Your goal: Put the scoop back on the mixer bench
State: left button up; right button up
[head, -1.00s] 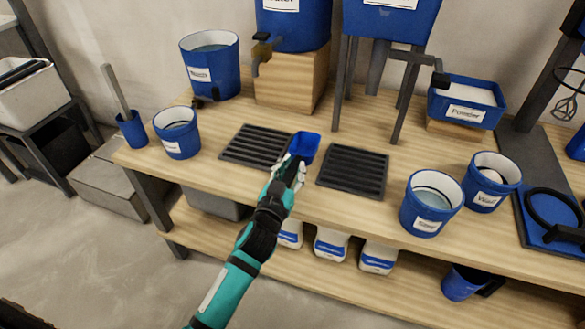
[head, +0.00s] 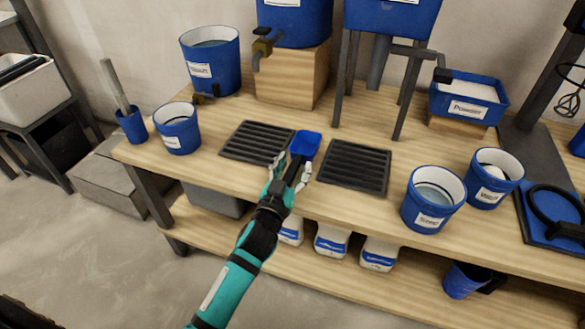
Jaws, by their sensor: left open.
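The blue scoop (head: 306,144) is at the front middle of the wooden mixer bench (head: 240,182), in the gap between two dark slatted grates. Its dark handle points back toward me. It appears to rest on the bench top. My left gripper (head: 292,168) is open, with its fingers spread on either side of the handle. Whether a finger still touches the handle I cannot tell. My right gripper is not in view.
The left grate (head: 257,143) and right grate (head: 353,166) flank the scoop. Labelled blue buckets stand at the left (head: 177,128) and right (head: 433,199). A powder tray (head: 468,106) is at the back right. White-and-blue containers (head: 331,240) sit on the lower shelf.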

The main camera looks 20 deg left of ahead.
pick_arm(q)
jog(key=s, duration=1.2)
jog(key=shift+a, duration=0.25)
